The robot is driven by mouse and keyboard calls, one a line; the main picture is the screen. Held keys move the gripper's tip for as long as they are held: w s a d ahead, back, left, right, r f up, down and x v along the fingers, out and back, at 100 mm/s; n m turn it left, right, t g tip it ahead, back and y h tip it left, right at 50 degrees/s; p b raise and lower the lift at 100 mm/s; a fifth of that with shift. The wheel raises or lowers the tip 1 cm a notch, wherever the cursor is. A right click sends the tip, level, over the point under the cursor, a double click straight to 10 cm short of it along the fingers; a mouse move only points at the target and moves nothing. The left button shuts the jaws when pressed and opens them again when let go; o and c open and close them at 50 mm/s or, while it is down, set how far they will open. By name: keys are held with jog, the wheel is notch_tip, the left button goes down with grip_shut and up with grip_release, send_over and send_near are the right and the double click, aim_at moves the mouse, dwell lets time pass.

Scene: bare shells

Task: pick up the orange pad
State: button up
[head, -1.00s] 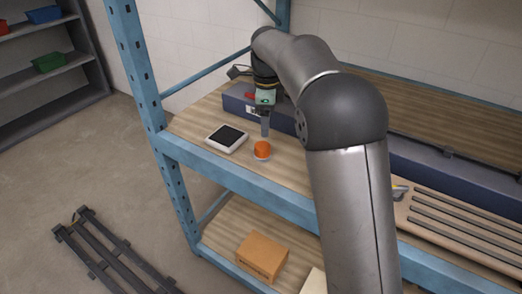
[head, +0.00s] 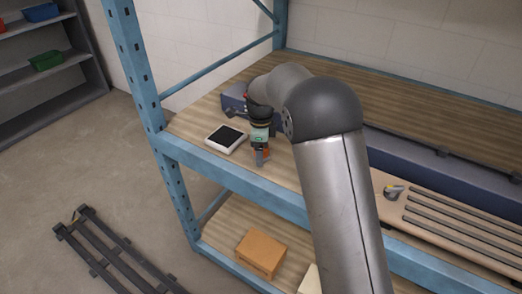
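The orange pad (head: 266,152) is on the wooden shelf, near its front edge. Only a small orange patch of it shows, because my gripper (head: 262,158) covers most of it. My gripper points down at the pad, with its fingertips low at the shelf surface. I cannot tell whether the fingers are open or shut, or whether they touch the pad.
A white device with a dark top (head: 226,139) lies just left of my gripper. A long dark blue box (head: 430,170) runs along the shelf behind. A board with dark rods (head: 455,222) lies to the right. A blue upright (head: 136,80) stands at the left.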

jog(key=c, duration=1)
jog(key=shift+c, duration=0.3)
jog(key=shift+r, duration=0.5)
notch_tip(320, 180, up, 2)
jog(key=shift+r+b, duration=0.15)
jog(key=shift+b, duration=0.15)
jog(key=s+d+r+b, duration=0.2)
jog(key=s+d+r, duration=0.1)
jog(key=s+r, duration=0.2)
jog(key=s+d+r+b, duration=0.1)
jog(key=s+d+r, duration=0.2)
jog(key=s, duration=0.4)
jog(key=shift+s+d+r+b, duration=0.25)
jog(key=shift+r+b, duration=0.15)
jog(key=shift+r, duration=0.5)
